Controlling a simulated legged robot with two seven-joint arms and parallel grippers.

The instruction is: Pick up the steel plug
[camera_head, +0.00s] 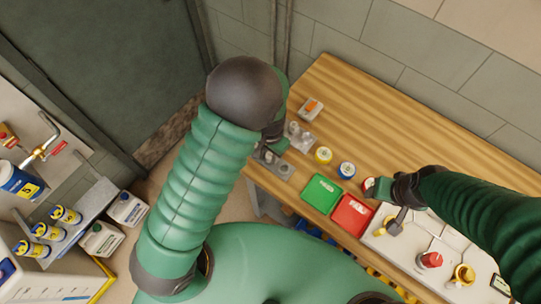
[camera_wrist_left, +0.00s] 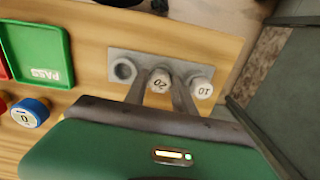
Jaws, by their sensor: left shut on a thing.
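A grey block with three sockets (camera_wrist_left: 140,61) lies on the wooden bench, and its near end shows in the head view (camera_head: 282,171). In the left wrist view, a pale plug marked 20 (camera_wrist_left: 161,78) is at the middle socket. My left gripper (camera_wrist_left: 160,90) is shut on it, one finger on each side. Whether the plug is clear of its socket I cannot tell. A plug marked 10 (camera_wrist_left: 202,89) stands in the right socket; the left socket is empty. In the head view my arm mostly hides my left gripper (camera_head: 276,143). My right gripper (camera_head: 377,188) is by a red-rimmed cap (camera_head: 368,184).
A green tray (camera_head: 321,194) and a red tray (camera_head: 352,216) lie right of the block. A yellow-ringed cap (camera_head: 323,155), a blue-ringed cap (camera_head: 346,170) and a clear piece (camera_head: 300,137) stand behind.

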